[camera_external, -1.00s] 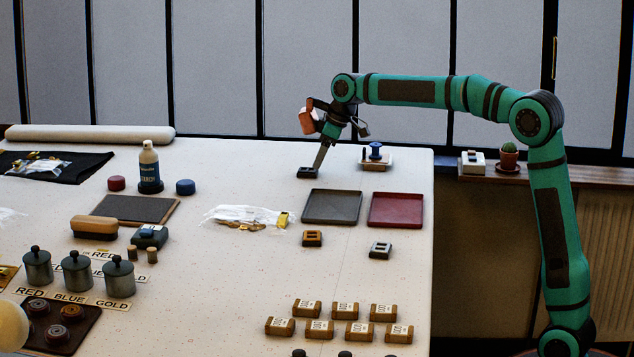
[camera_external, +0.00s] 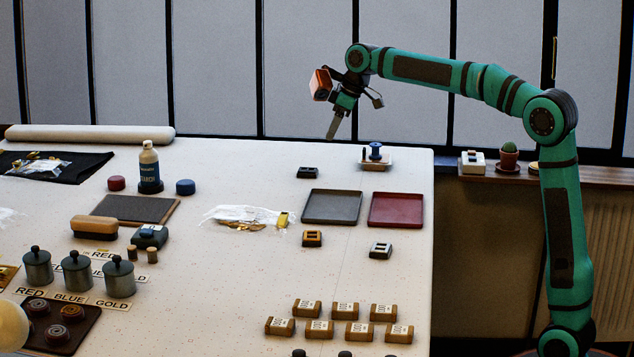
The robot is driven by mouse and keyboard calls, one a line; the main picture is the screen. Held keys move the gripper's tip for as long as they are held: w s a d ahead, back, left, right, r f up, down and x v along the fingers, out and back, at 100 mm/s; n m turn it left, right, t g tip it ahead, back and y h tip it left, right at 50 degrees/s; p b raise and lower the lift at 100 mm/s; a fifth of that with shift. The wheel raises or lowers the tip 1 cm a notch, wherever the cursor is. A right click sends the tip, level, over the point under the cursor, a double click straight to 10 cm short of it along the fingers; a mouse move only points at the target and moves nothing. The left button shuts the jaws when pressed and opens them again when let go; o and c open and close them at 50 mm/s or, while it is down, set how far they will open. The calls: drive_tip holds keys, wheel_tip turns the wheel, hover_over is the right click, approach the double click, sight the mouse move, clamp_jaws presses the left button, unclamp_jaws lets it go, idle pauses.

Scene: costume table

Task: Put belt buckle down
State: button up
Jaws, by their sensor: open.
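A small dark belt buckle (camera_external: 307,172) lies on the pale table, a little behind the grey tray. My gripper (camera_external: 332,136) is open and empty, in the air above and to the right of the dark buckle, apart from it. A bronze-coloured buckle (camera_external: 312,239) lies in front of the grey tray (camera_external: 331,220). A silver buckle (camera_external: 381,250) lies in front of the red tray (camera_external: 396,222). Both trays look empty.
A small stand with a blue spool (camera_external: 375,153) is at the far right of the table (camera_external: 220,330). A clear bag (camera_external: 245,216) lies left of the grey tray. Several small brown boxes (camera_external: 345,311) stand at the front.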

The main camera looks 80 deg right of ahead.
drive_tip(key=s+a+r+t+h, duration=0.1)
drive_tip(key=s+a+r+t, duration=0.25)
drive_tip(key=s+a, duration=0.55)
drive_tip(key=s+a+r+t+h, duration=0.1)
drive_tip(key=s+a+r+t, duration=0.35)
drive_tip(key=a, duration=0.95)
drive_tip(key=s+a+f+t, duration=0.1)
drive_tip(key=s+a, duration=0.3)
drive_tip(key=s, duration=0.3)
drive_tip(key=s+a+f+t+y, duration=0.1)
drive_tip(key=s+a+t, duration=0.1)
drive_tip(key=s+a, duration=0.2)
drive_tip(key=s+a+f+t+y, duration=0.1)
drive_tip(key=s+a, duration=0.4)
drive_tip(key=s, duration=0.6)
drive_tip(key=shift+t, duration=0.4)
